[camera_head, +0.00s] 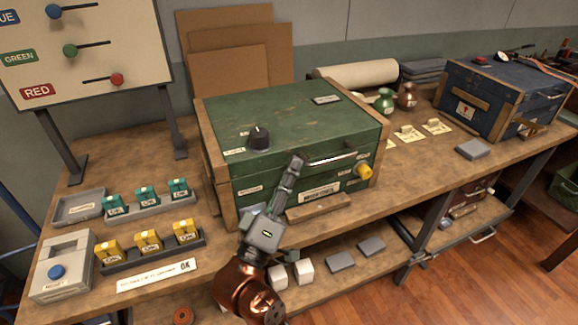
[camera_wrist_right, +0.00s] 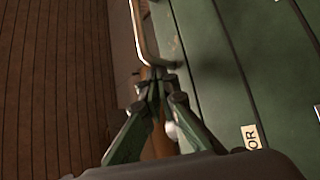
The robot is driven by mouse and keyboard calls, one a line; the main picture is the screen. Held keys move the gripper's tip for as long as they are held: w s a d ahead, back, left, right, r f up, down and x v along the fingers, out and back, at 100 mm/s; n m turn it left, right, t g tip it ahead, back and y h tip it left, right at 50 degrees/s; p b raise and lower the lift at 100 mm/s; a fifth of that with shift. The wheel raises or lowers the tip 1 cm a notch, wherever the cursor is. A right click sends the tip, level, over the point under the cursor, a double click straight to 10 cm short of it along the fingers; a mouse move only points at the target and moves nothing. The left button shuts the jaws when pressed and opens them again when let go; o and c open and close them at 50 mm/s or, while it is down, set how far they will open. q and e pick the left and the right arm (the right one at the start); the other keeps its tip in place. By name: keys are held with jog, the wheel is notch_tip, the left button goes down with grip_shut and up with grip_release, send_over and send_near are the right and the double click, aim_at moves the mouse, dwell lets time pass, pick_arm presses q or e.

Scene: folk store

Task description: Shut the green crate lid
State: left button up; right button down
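The green crate (camera_head: 290,115) sits on the wooden bench with wooden corner posts. Its lid lies flat on top, with a black knob (camera_head: 258,138) at the left and a small label plate at the back. A pale metal bar handle (camera_head: 338,159) runs along the upper front; it also shows in the wrist view (camera_wrist_right: 144,35). My right gripper (camera_head: 298,161) is at the left end of this handle, fingers pointing up. In the wrist view its fingertips (camera_wrist_right: 157,76) come together beside the handle's end; I cannot tell whether they touch it. My left gripper is not in view.
A yellow knob (camera_head: 364,172) sticks out at the crate's front right. A wooden block (camera_head: 318,208) lies before the crate. Trays of teal blocks (camera_head: 145,195) and yellow blocks (camera_head: 148,241) stand at the left. A blue chest (camera_head: 500,90) stands at the right.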

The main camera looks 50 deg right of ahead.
jog(key=shift+s+d+f+g, duration=0.25)
jog(key=shift+d+g, duration=0.05)
jog(key=shift+d, duration=0.05)
jog(key=shift+a+f, duration=0.1)
jog(key=v, duration=1.2)
jog(key=shift+w+a+r, duration=0.15)
jog(key=shift+a+r, duration=0.05)
